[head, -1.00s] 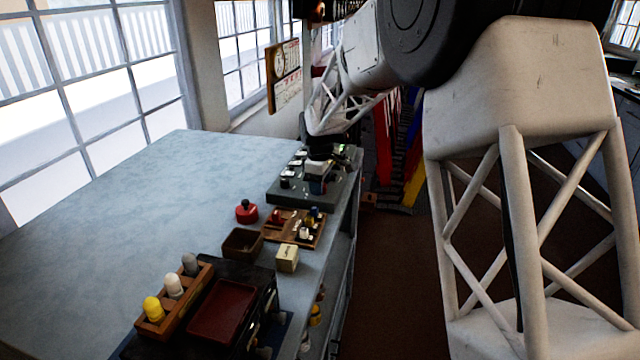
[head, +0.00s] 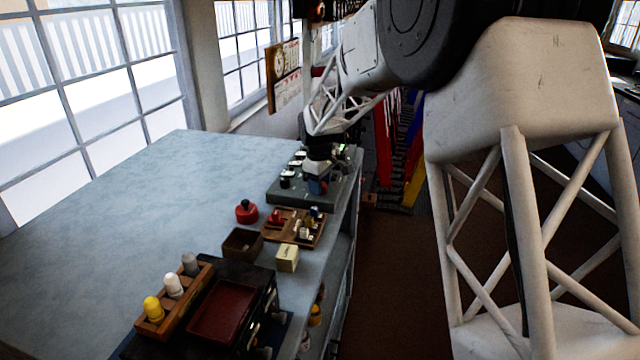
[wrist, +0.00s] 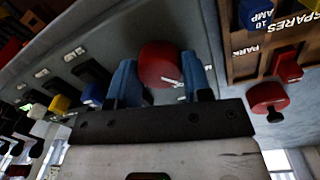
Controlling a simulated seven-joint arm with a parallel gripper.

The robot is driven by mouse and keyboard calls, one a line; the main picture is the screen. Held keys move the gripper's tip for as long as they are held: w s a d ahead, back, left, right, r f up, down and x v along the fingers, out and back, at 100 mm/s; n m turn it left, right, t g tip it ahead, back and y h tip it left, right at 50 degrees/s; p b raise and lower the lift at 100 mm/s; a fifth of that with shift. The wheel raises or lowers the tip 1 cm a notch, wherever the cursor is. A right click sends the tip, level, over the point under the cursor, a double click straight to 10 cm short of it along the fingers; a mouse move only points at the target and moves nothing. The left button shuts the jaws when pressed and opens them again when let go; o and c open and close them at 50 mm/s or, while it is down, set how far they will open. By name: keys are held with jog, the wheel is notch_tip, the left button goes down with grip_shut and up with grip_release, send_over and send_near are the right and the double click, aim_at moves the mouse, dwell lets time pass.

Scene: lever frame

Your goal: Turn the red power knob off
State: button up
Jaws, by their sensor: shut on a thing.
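The red power knob (wrist: 160,64) is round, with a small white mark, and sits on a grey panel in the wrist view. My gripper (wrist: 161,80) has its two blue fingers on either side of it, shut on it. In the head view my gripper (head: 317,186) is down at the grey panel box (head: 288,194) near the far right end of the bench. There the knob is hidden by the gripper.
Levers with blue, yellow and black handles (wrist: 60,104) stand beside the gripper. A wooden spares tray (head: 282,233) and a separate red-topped object (head: 246,211) are nearby. A dark open box (head: 242,243) and a cream block (head: 287,258) stand nearer. The bench's left side (head: 170,200) is clear.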

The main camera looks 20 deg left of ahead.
jog(key=m, duration=0.4)
jog(key=shift+a+m, duration=0.1)
jog(key=shift+m, duration=1.8)
jog(key=o, duration=0.7)
jog(key=shift+c, duration=0.2)
jog(key=shift+r, duration=0.15)
jog(key=shift+s+a+r, duration=0.1)
jog(key=shift+r, duration=1.8)
jog(key=shift+s+a+r, duration=0.1)
jog(key=shift+r, duration=1.75)
jog(key=shift+w, duration=0.1)
